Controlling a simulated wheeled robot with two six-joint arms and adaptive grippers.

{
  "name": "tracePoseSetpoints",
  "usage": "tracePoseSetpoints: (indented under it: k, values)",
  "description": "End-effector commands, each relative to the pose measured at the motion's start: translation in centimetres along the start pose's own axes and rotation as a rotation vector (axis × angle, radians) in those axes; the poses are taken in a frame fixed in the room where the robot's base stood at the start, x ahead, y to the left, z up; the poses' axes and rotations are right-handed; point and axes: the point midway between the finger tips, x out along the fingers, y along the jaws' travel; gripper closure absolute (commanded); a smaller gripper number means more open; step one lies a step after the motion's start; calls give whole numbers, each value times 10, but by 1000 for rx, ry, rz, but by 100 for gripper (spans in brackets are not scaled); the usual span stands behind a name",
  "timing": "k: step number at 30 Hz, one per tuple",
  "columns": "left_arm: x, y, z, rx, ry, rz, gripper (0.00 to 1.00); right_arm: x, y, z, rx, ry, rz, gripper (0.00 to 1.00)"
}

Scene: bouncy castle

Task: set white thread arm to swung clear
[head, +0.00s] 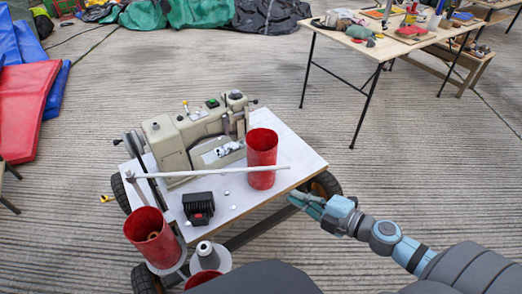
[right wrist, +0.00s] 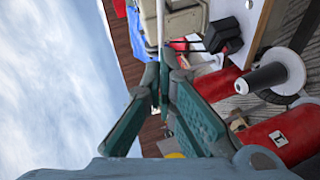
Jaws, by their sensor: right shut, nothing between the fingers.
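The white thread arm (head: 215,171) is a long thin rod. It reaches from a dark post at the left of the cart across the front of the beige sewing machine (head: 185,135), and its free end is just past the red cylinder on the right. In the right wrist view the white rod (right wrist: 160,25) runs up from near the fingertips. My right gripper (head: 299,201) is at the cart's right front edge, below and right of the rod's free end. Its teal fingers (right wrist: 158,88) are shut and empty. Whether they touch the rod is unclear. My left gripper is out of view.
The white cart top (head: 235,200) holds a red cylinder (head: 262,158) and a black box (head: 198,208). Another red cylinder (head: 150,237) and a cone-topped spool (head: 205,257) stand at its front left. A wooden table (head: 385,45) stands behind right. Floor right of the cart is clear.

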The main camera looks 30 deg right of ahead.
Motion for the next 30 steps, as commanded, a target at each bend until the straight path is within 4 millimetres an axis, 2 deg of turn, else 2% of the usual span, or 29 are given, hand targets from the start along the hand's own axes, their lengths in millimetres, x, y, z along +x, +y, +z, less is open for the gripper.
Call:
tracePoseSetpoints:
  k: [5,10,17,18,24,30]
  values:
    - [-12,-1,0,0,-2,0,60,20,3,-3,-11,12,2,100]
    - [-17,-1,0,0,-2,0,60,56,0,-3,-6,11,-2,100]
    - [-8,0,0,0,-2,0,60,105,-4,-1,-8,9,-4,100]
    - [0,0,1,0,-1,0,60,110,-7,7,-11,8,-5,100]
    - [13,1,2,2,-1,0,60,126,-6,24,-10,6,-7,100]
    - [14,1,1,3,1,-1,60,128,-3,27,-10,5,-6,100]
